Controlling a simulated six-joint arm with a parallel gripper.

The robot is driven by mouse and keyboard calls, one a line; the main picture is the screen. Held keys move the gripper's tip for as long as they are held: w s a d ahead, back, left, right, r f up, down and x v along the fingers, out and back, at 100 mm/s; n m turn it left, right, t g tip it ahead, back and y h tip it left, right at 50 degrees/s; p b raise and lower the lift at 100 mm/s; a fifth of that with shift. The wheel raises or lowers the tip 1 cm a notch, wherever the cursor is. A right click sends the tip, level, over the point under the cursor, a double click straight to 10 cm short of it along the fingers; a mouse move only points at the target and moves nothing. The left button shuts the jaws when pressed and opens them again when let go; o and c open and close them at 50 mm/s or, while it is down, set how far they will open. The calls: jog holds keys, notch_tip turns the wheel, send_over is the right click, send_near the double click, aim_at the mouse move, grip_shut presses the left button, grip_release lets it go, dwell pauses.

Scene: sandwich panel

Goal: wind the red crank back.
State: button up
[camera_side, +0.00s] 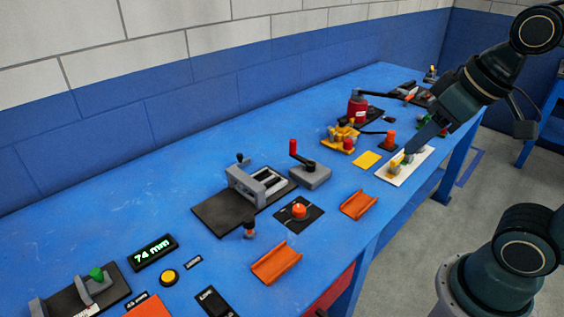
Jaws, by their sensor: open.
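The red crank (293,147) has an upright red handle on a dark arm, fixed to a grey block (312,177) in the middle of the blue table. The block stands just right of a grey vise-like frame (262,184) on a black plate. My gripper (405,155) is open, far to the right of the crank and low over a white board (393,178). A small yellow and green piece is at its fingertips; contact with it cannot be told. My gripper is well apart from the crank.
An orange knob (298,211) stands in front of the block. A display (153,253) reads 74 mm. A wall runs behind the table.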

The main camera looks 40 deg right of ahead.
jog(key=w+d+r+g, duration=0.15)
jog(key=w+r, duration=0.35)
jog(key=w, duration=0.8)
jog(key=m+g, duration=0.3)
jog(key=g, duration=0.1)
send_over(293, 141)
notch_tip(293, 141, down, 17)
jog(key=shift+w+d, duration=0.1)
notch_tip(293, 141, down, 14)
jog(key=shift+r, duration=0.15)
jog(key=shift+c, duration=0.4)
grip_shut()
